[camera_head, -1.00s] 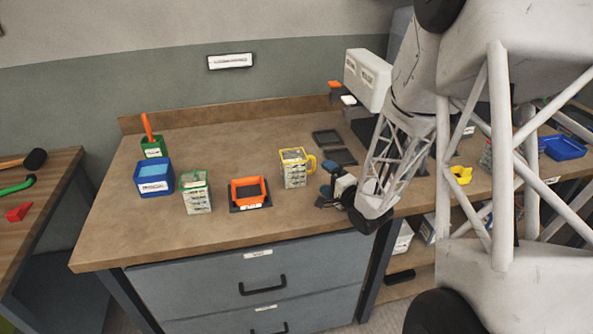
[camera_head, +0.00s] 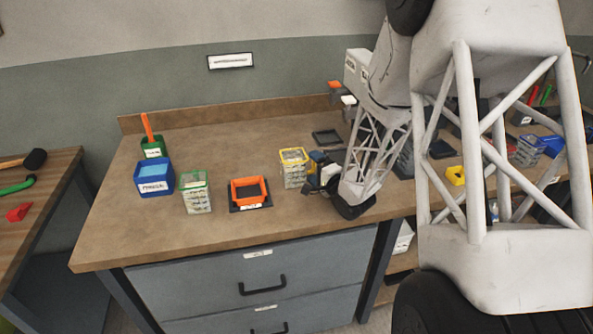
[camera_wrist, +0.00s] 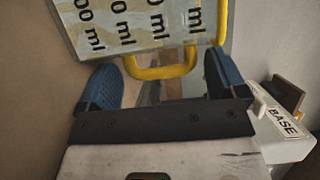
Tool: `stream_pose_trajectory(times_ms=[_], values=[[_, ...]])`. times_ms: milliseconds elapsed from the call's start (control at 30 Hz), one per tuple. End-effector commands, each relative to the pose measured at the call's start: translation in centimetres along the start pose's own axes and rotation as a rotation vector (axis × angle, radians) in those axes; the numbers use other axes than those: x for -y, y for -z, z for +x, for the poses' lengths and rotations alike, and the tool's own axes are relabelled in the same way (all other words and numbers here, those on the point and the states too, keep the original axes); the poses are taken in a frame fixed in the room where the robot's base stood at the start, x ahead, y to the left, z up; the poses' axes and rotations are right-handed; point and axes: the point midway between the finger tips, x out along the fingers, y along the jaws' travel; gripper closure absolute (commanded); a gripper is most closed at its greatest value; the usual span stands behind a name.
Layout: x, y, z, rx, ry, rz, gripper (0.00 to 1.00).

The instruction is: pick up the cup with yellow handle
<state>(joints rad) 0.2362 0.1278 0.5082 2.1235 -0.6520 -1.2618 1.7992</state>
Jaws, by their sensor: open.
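The cup with the yellow handle (camera_head: 293,167) stands upright on the bench, a clear measuring cup with a yellow rim. In the wrist view its wall (camera_wrist: 130,22) with "ml" markings fills the top, and its yellow handle (camera_wrist: 165,71) reaches down between my fingers. My gripper (camera_head: 313,169) is at the right side of the cup. In the wrist view my gripper (camera_wrist: 163,85) is open, with one blue fingertip on each side of the handle. Whether either finger touches the handle I cannot tell. In the head view my gripper hides the handle.
An orange tray (camera_head: 249,192), a clear cup with a green rim (camera_head: 196,193), a blue bin (camera_head: 154,177) and a green holder (camera_head: 153,148) stand to the left. A dark tray (camera_head: 327,137) lies behind. A white box labelled "BASE" (camera_wrist: 286,124) shows at right.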

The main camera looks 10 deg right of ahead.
Motion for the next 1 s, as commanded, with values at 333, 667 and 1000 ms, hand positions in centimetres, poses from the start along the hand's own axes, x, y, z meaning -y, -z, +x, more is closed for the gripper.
stream_pose_trajectory(times_ms=[333,667,1000], values=[[0.01,0.02,0.0,0.0,0.0,0.0,0.1],[0.01,0.02,-0.01,0.0,0.0,0.0,0.34],[0.07,0.03,0.01,0.0,0.001,-0.001,0.61]])
